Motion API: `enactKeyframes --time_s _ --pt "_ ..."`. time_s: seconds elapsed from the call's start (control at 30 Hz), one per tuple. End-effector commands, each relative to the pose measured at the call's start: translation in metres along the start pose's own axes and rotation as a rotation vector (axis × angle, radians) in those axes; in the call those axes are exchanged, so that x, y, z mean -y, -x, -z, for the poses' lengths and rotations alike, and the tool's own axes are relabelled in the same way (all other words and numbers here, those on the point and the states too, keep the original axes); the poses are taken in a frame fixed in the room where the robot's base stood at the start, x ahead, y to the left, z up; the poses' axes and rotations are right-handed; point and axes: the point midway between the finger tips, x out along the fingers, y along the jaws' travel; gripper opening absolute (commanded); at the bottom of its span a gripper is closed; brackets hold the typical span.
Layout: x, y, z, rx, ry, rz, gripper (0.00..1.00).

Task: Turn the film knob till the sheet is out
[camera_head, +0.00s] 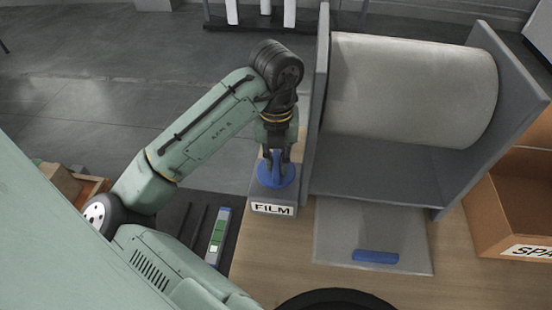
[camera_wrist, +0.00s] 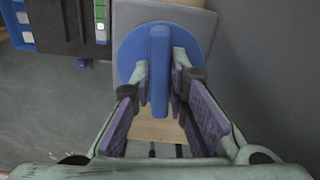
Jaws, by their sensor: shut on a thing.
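The film knob is a blue disc with a raised bar across it (camera_wrist: 158,50), on top of a grey box labelled FILM (camera_head: 273,209). My gripper (camera_head: 276,162) comes down on it from above. In the wrist view, my fingers stand on both sides of the bar and are shut on it; the bar runs nearly straight up the picture. A large pale film roll (camera_head: 410,90) lies in a grey holder (camera_head: 385,175) right of the knob. A grey translucent sheet (camera_head: 350,225) lies flat in front of the holder, with a blue strip (camera_head: 376,257) near its front edge.
An open cardboard box (camera_head: 510,215), its label partly cut off, stands at the right. A dark round thing (camera_head: 335,300) is at the bottom edge. The wooden table (camera_head: 265,265) is bare left of the sheet. The holder's tall left wall (camera_head: 317,100) stands close beside my gripper.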

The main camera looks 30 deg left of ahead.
Motion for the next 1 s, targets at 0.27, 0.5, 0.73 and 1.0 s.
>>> enactKeyframes --time_s 0.27,0.5,0.73,1.0 --pt "0.0003 0.0002 0.0001 0.0 -0.022 0.0 0.0" --pt "0.0002 0.0002 0.0001 0.0 -0.021 0.0 0.0" --pt "0.0001 0.0001 0.0001 0.0 -0.02 0.0 0.29" --pt "0.0001 0.0001 0.0001 0.0 -0.02 0.0 0.35"
